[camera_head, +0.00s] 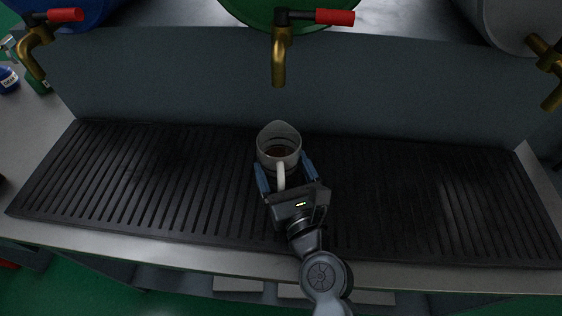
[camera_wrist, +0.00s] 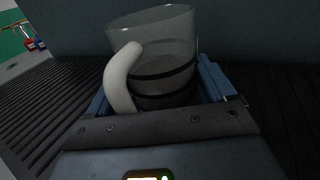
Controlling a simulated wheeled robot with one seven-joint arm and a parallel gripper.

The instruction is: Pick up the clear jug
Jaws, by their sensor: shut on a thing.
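The clear jug (camera_head: 279,143) is a see-through vessel with a pale handle, and it stands upright over the black ribbed drip mat, below the middle tap. In the wrist view the jug (camera_wrist: 165,45) fills the upper middle, with its handle toward the camera. My gripper (camera_head: 285,172) is shut on the jug, with one blue finger on each side of its body. Something dark shows inside or through the jug's bottom. I cannot tell whether its base touches the mat.
The ribbed mat (camera_head: 130,185) is clear to both sides. A brass tap with a red lever (camera_head: 281,50) hangs beyond the jug, with others at far left (camera_head: 38,45) and far right (camera_head: 548,65). A grey wall (camera_head: 400,95) rises behind. Small bottles (camera_head: 8,80) stand at far left.

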